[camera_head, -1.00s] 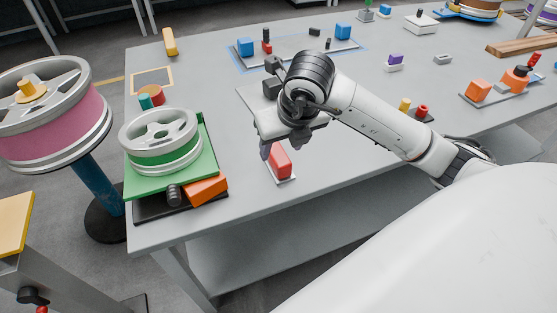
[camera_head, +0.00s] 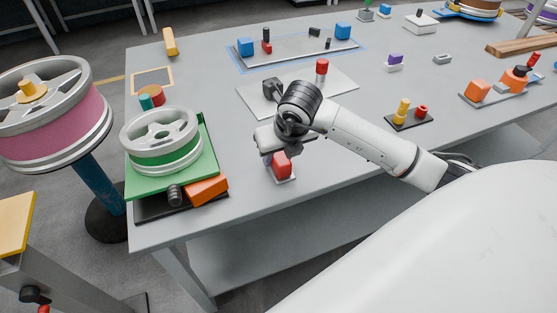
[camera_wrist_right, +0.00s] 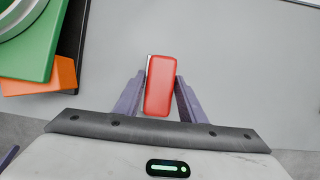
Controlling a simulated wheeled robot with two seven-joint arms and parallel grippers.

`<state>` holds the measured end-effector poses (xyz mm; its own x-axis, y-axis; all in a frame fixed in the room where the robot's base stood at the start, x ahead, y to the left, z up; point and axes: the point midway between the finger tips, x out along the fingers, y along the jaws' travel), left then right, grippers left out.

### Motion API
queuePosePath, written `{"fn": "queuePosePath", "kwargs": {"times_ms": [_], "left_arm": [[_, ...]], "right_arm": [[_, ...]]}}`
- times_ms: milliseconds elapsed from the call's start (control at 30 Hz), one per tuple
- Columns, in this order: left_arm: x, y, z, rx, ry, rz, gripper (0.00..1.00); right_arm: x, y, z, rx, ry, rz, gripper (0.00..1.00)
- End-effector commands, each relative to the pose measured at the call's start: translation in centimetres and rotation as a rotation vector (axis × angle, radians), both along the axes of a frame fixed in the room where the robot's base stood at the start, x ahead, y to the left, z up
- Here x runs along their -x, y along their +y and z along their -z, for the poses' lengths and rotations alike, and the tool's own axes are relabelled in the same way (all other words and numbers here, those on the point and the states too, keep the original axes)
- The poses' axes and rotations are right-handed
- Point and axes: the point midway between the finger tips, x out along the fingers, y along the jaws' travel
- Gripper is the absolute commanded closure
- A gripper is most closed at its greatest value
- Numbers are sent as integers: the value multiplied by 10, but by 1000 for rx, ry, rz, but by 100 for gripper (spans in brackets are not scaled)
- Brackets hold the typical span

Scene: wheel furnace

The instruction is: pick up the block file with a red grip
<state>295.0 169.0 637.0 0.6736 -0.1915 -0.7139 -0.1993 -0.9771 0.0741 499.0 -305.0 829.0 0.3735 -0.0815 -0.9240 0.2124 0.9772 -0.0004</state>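The block file with a red grip (camera_head: 282,166) stands near the front edge of the grey table, on a thin light base. In the right wrist view its red grip (camera_wrist_right: 160,88) lies between my two purple fingers. My right gripper (camera_head: 279,157) is lowered over it from above, one finger on each side. The fingers look open around the grip, close to its sides; I cannot make out firm contact. The gripper partly hides the top of the file in the head view. My left gripper is in neither view.
A green stand with a wheel (camera_head: 163,143) and an orange block (camera_head: 206,190) are to the left. A light plate (camera_head: 340,85) with a red-topped cylinder (camera_head: 322,68) lies behind. A dark tray (camera_head: 410,121) with yellow and red pieces is to the right. Bare table (camera_head: 235,215) surrounds the file.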

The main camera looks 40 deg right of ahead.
Motion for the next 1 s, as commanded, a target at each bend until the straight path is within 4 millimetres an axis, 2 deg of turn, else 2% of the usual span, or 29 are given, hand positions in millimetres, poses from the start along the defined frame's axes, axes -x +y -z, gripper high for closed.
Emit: {"fn": "queuePosePath", "kwargs": {"times_ms": [33, 167, 467, 567, 800, 1000], "left_arm": [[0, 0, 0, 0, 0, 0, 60], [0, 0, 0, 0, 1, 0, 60], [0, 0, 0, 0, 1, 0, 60], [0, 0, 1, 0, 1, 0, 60], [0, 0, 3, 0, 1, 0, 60], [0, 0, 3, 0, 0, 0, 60]], "right_arm": [[0, 0, 0, 0, 0, 0, 72], [0, 0, 0, 0, -1, 0, 94], [-1, 0, -7, 0, -5, 1, 95], [-2, 0, -21, -1, -7, 0, 95], [-2, 0, -70, 0, -8, 1, 95], [-1, 0, -96, 0, -4, 1, 95]]}}
